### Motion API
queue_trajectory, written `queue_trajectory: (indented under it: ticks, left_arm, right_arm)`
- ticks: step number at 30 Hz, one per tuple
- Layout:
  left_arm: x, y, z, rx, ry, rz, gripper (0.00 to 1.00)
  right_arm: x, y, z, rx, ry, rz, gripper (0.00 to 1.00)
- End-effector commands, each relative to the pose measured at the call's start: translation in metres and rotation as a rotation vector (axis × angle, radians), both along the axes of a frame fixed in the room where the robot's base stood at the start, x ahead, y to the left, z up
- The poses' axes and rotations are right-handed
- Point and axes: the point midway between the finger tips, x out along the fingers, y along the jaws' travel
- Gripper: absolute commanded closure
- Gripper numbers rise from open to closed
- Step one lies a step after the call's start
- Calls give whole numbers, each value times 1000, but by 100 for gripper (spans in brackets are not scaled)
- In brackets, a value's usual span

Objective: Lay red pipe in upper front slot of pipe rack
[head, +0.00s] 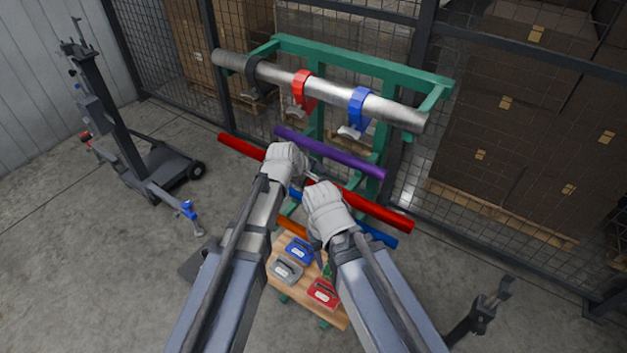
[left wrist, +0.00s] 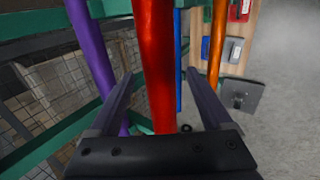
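The red pipe (head: 375,209) runs diagonally across the head view in front of the green pipe rack (head: 365,62), its middle hidden by my grippers. My left gripper (head: 287,163) is over the pipe left of its middle. In the left wrist view the red pipe (left wrist: 156,60) passes between the two fingers of my left gripper (left wrist: 160,75), which are open with a gap on both sides. My right gripper (head: 326,204) is at the pipe right of its middle; its fingers are hidden. Whether the pipe rests on the rack's arms cannot be told.
A purple pipe (head: 345,159) lies behind the red one. A blue pipe (head: 380,236) and an orange pipe (head: 289,227) are lower. A metal pipe (head: 325,90) with straps lies on top. A dark wheeled stand (head: 160,165) is left.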

Motion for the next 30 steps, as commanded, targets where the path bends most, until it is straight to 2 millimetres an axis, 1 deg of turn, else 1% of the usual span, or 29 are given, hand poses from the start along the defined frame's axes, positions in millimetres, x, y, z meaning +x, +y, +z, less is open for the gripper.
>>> queue_trajectory:
  ticks: [7, 11, 17, 25, 30]
  left_arm:
    - [-1, 0, 0, 1, 2, -1, 16]
    - [-2, 1, 4, 0, 1, 1, 16]
    - [-10, 7, 21, 0, 1, 1, 16]
    - [-28, 20, 54, 1, 1, 0, 16]
    - [-35, 25, 65, 0, 1, 1, 16]
  right_arm:
    - [0, 0, 0, 0, 0, 0, 50]
    - [0, 0, 4, 0, 0, 0, 50]
    - [0, 0, 21, 0, 0, 1, 50]
    - [0, 0, 55, 0, 0, 0, 50]
    - [0, 0, 65, 1, 0, -4, 50]
